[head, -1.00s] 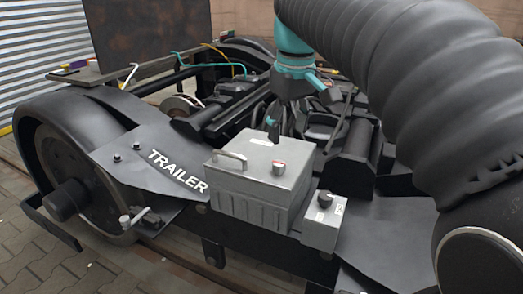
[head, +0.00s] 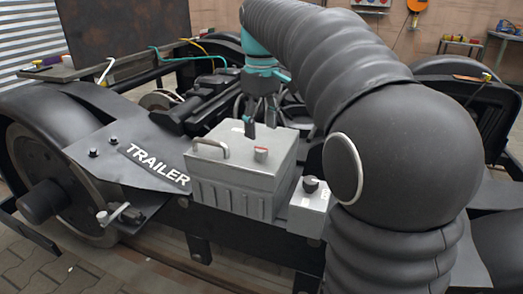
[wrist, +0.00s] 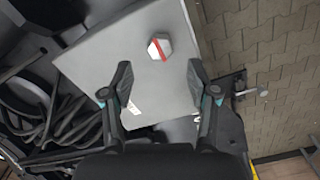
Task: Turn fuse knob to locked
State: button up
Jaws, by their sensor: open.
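No readable label tells which one is the fuse knob. My gripper (head: 260,127) is open and empty above the rear of the lid, pointing down. In the wrist view the red-striped knob is ahead of my gripper (wrist: 158,82), between the finger lines, apart from both.
A black plate lettered TRAILER (head: 155,165) and a wheel (head: 45,180) are at left. A lever (head: 115,212) stands near the wheel. Dark hoses (wrist: 30,115) lie beside the box in the wrist view. A rusty panel (head: 125,30) stands behind.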

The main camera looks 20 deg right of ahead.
aim_at(261, 149)
jog(key=shift+f+b, duration=0.6)
jog(key=shift+f, duration=2.2)
grip_shut()
